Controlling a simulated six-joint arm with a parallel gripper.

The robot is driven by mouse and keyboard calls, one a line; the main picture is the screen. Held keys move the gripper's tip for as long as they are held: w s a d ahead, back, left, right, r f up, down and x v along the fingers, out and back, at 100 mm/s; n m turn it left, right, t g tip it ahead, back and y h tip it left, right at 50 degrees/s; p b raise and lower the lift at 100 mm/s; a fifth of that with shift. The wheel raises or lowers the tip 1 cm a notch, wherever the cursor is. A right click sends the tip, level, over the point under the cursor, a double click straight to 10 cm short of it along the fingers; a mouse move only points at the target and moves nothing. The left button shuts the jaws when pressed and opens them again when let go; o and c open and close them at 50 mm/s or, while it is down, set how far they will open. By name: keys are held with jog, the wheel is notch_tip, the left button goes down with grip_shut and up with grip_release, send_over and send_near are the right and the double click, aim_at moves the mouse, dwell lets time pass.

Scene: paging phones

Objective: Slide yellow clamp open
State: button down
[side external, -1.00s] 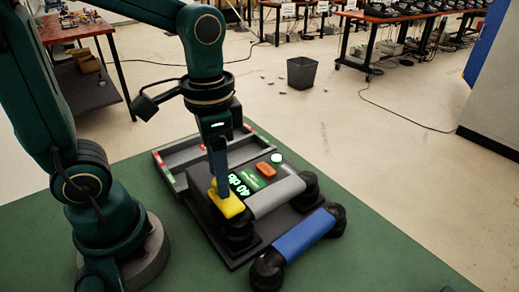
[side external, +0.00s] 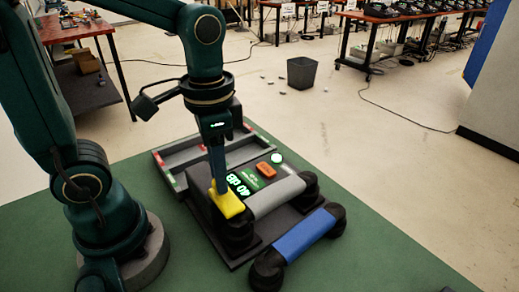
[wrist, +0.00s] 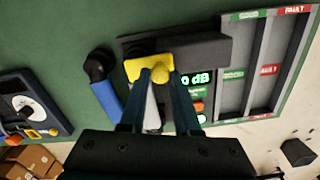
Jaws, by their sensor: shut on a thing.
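The yellow clamp (side external: 228,203) sits at the left end of the dark phone unit, near the end of the grey handset (side external: 275,196). In the wrist view the clamp (wrist: 138,69) shows as a yellow block with a rounded knob. My gripper (side external: 221,190) comes down from above onto the clamp. In the wrist view its two fingers (wrist: 160,74) stand on both sides of the knob, shut on it. A lit green readout (side external: 240,184), reading 40 dB, and an orange button (side external: 266,169) are on the unit's top. The fingers hide part of the grey handset in the wrist view.
A blue handset (side external: 304,235) lies in front of the unit. A grey sorting tray (side external: 178,159) with green and red labels is behind it. Another device (wrist: 32,108) is at the left of the wrist view. The green mat is clear in front.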

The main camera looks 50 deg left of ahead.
dwell(0.7)
jog(key=shift+a, duration=2.8)
jog(key=c, duration=0.6)
grip_release()
jog(key=shift+d+r, duration=0.1)
jog(key=shift+r, duration=2.5)
